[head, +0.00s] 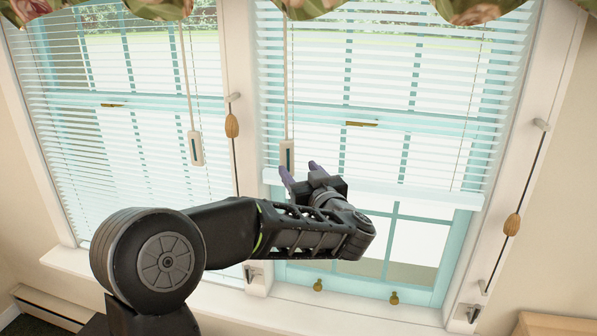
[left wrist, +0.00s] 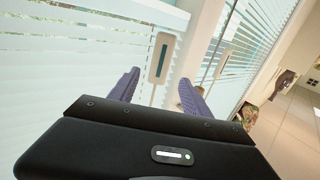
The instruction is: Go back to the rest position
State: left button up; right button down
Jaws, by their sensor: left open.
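My left gripper (head: 298,172) is raised in front of the right-hand window in the head view. Its two purple fingers are apart, and they also show in the left wrist view (left wrist: 158,88). A white blind control with a dark strip (head: 287,156) hangs on a cord just beyond the fingertips. In the left wrist view this control (left wrist: 161,60) appears between and beyond the fingers, and I see no grip on it. Whether a finger touches it I cannot tell. My right gripper is not in view.
The right blind (head: 400,90) is partly raised, its bottom rail above the lower panes. The left blind (head: 130,130) hangs lower, with its own control (head: 195,148). Cords with wooden knobs (head: 513,224) hang beside the windows. The sill (head: 330,312) runs below.

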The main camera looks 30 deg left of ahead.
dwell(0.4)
pick_arm(q)
jog(key=w+d+f+m+t+h, duration=0.2)
jog(key=w+d+f+t+h, duration=0.2)
jog(key=w+d+f+h, duration=0.4)
jog(key=s+d+f+m+g+h, duration=0.1)
jog(key=s+d+f+h, duration=0.15)
jog(key=d+f, duration=0.4)
jog(key=s+d+f+m+g+h, duration=0.2)
jog(key=s+d+f, duration=0.1)
jog(key=f, duration=0.7)
jog(key=s+d+f+m+g+h, duration=0.1)
jog(key=s+d+f+h, duration=0.15)
jog(key=d+f, duration=0.4)
jog(key=s+d+f+m+g+h, duration=0.1)
jog(key=s+d+f+g, duration=0.2)
jog(key=s+f, duration=0.5)
jog(key=s+d+f+m+g+h, duration=0.1)
jog(key=s+d+f+g, duration=0.2)
jog(key=s+f, duration=0.5)
jog(key=s+d+f+m+g+h, duration=0.1)
jog(key=s+d+f+g, duration=0.3)
jog(key=s, duration=1.2)
notch_tip(320, 180, down, 4)
jog(key=shift+s+r+h, duration=0.1)
jog(key=shift+s+h, duration=0.2)
jog(key=shift+s, duration=0.05)
jog(key=shift+d, duration=0.1)
